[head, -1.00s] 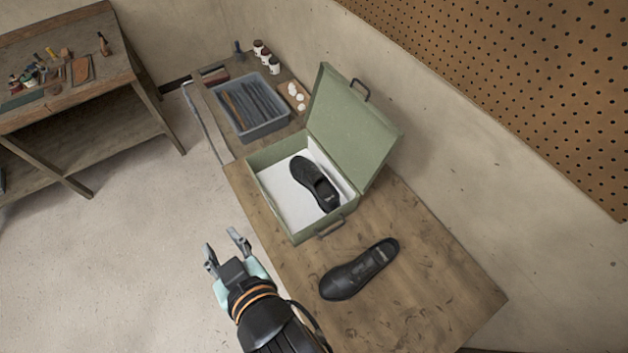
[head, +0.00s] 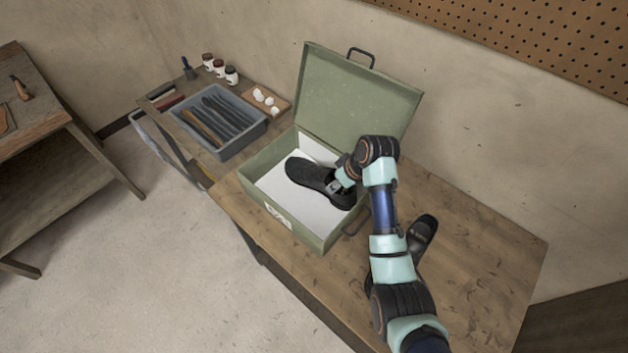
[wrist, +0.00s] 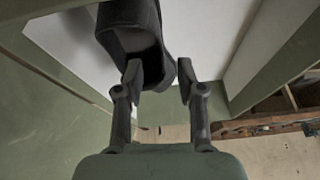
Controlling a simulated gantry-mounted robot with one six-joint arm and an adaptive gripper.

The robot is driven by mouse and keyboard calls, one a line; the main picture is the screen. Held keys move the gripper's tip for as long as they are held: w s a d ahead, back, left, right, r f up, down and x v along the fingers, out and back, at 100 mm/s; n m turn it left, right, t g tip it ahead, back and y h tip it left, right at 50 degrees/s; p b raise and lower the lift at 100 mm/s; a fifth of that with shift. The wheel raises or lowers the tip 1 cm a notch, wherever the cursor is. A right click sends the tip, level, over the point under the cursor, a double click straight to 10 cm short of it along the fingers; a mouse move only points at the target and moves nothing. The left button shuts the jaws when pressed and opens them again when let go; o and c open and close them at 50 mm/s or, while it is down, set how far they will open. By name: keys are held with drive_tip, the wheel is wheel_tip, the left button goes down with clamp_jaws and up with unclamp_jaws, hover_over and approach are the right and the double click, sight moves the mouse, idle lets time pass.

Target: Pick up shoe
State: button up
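A black shoe (head: 308,172) lies on white lining inside the open green case (head: 262,200), toe to the left. My gripper (head: 338,186) is at its heel end, low over the case. In the wrist view, my gripper (wrist: 160,80) is open. The shoe's heel (wrist: 140,45) shows between and beyond the fingers; the left finger overlaps the shoe opening and the right finger is beside the heel. I cannot tell whether either finger touches it. A second black shoe (head: 423,232) lies on the table right of the case, partly hidden by my arm.
The case's raised lid (head: 355,95) stands behind the shoe, close to my wrist. A grey tray of dark tools (head: 222,125), jars (head: 219,68) and a small board with white pieces (head: 268,101) are to the left. The wooden table's (head: 480,250) right part is mostly clear.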

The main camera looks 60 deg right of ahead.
sight(319, 175)
drive_tip(key=b+x, duration=0.1)
drive_tip(key=x, duration=0.5)
drive_tip(key=shift+w+b, duration=0.2)
drive_tip(key=shift+b, duration=0.1)
clamp_jaws()
